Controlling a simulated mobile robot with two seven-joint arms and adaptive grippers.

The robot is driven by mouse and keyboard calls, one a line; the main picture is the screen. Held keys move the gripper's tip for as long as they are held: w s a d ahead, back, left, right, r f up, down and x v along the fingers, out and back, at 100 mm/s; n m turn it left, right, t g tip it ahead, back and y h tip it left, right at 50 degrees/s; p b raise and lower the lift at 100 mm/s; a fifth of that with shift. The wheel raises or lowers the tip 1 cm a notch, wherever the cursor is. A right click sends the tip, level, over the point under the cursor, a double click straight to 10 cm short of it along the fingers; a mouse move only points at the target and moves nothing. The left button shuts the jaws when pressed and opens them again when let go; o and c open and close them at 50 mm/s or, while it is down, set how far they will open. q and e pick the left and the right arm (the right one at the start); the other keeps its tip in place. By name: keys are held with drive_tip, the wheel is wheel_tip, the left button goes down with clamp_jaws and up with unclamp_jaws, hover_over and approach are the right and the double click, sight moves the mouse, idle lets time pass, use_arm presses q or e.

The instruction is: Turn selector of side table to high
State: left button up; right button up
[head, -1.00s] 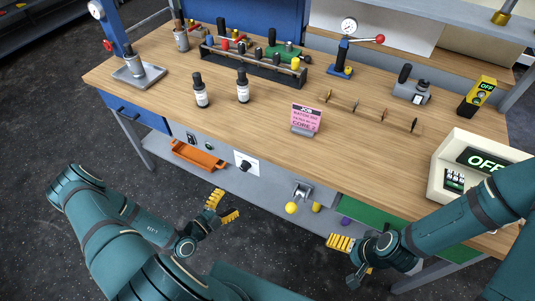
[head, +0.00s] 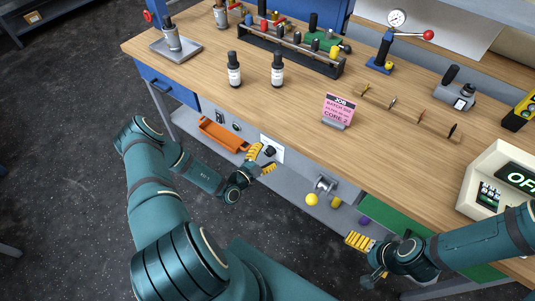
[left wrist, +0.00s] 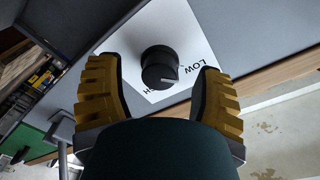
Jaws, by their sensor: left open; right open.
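The selector is a round black knob (left wrist: 160,65) on a white plate (left wrist: 128,42), seen in the left wrist view. LOW is printed to its right; the other word, below the knob, is partly hidden. The knob's pale mark points to the lower right, near LOW. In the head view the plate (head: 278,148) is on the bench's front panel, partly covered by my left gripper (head: 261,160). That gripper is open, one yellow finger on either side of the knob in the wrist view; I see no contact. My right gripper (head: 366,259) is open and empty at the bench's lower right.
The wooden bench top (head: 290,115) overhangs the front panel. Dark floor lies clear in front.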

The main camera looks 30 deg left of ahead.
use_arm(q)
drive_tip(key=shift+w, duration=0.6)
use_arm(e)
drive_tip(key=shift+f, duration=0.1)
use_arm(q)
clamp_jaws()
